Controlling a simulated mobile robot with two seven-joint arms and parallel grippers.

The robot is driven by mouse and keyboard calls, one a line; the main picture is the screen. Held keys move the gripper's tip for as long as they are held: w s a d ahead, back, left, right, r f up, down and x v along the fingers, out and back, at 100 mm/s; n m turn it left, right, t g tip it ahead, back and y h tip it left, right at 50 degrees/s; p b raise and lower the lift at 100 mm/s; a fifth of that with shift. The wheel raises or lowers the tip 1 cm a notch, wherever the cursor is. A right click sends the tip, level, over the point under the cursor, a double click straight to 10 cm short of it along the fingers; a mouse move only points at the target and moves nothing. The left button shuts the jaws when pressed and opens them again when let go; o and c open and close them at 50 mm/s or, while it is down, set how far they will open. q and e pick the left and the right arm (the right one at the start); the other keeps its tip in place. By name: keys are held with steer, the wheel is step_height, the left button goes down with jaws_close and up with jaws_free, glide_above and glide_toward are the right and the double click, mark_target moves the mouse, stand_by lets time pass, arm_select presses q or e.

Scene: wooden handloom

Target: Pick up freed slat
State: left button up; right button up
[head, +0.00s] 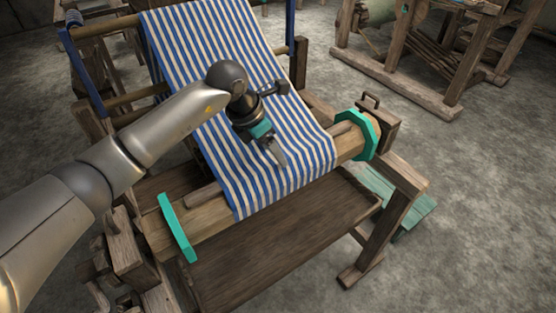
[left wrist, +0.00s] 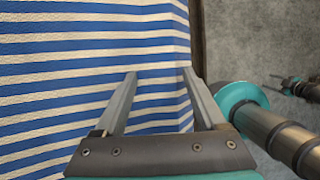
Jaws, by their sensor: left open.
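A narrow wooden strip, which looks like the slat (head: 203,195), lies along the top of the loom's front beam (head: 210,220). It shows at the left of the cloth, and a similar wooden end shows at the right. The middle is hidden under the blue and white striped cloth (head: 275,185), so I cannot tell whether it is free. My left gripper (head: 278,157) is over the cloth just above the beam. In the left wrist view its two fingers (left wrist: 158,74) are apart with only cloth between them. My right gripper is not clearly visible.
Teal end pieces stand at the beam's left (head: 177,227) and right (head: 365,135). A brown board (head: 290,240) lies below the beam. A wooden frame (head: 430,75) stands back right, with open floor (head: 480,190) before it. A banded cylinder (left wrist: 285,135) is close right of my left gripper.

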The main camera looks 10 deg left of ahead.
arm_select(q)
steer(key=shift+w+d+f, duration=0.15)
steer(key=shift+d+f, duration=0.1)
steer(key=shift+f, duration=0.35)
jaws_close()
